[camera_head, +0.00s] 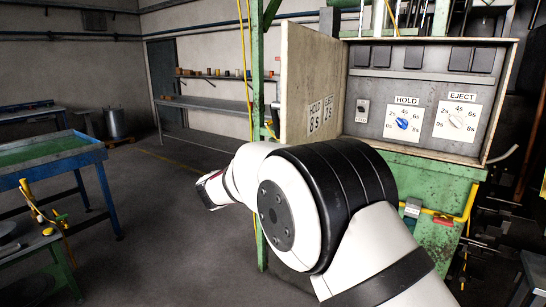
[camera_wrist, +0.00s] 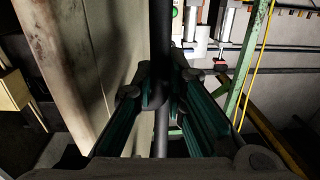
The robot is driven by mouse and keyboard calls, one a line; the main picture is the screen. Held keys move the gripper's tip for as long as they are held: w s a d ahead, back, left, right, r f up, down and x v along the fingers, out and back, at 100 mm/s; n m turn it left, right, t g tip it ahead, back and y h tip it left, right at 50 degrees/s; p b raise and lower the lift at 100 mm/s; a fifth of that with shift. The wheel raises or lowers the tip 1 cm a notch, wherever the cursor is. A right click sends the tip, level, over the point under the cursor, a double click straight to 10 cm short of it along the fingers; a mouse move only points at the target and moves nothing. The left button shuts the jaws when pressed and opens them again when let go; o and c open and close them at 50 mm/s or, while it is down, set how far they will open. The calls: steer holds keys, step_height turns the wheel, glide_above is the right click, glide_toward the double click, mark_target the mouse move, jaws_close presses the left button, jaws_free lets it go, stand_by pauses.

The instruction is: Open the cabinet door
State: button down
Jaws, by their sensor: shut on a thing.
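The cabinet (camera_head: 430,55) is a wooden box on a green machine, its front uncovered and its dark panel and dials in view. Its pale wooden door (camera_head: 308,75), marked HOLD 8s and EJECT 2s, stands swung out at the box's left side. In the wrist view a pale panel (camera_wrist: 125,45), which looks like the door, stands left of my gripper (camera_wrist: 158,92). My gripper's two teal-sided fingers are shut on a dark upright bar (camera_wrist: 161,35), which looks like the door's handle. In the head view my arm hides the gripper.
A green post (camera_head: 257,110) stands just left of the door. A green-topped table (camera_head: 45,150) stands at the left, and a grey shelf bench (camera_head: 210,103) lies along the back wall. A yellow pipe (camera_head: 470,205) runs along the machine's right side.

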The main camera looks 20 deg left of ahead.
steer(key=shift+d+r, duration=0.1)
steer(key=shift+r, duration=0.1)
steer(key=c, duration=1.6)
jaws_free()
steer(key=shift+f, duration=0.1)
steer(key=s+a, duration=0.1)
steer(key=s, duration=1)
steer(key=shift+s+a, duration=0.35)
steer(key=shift+s, duration=0.05)
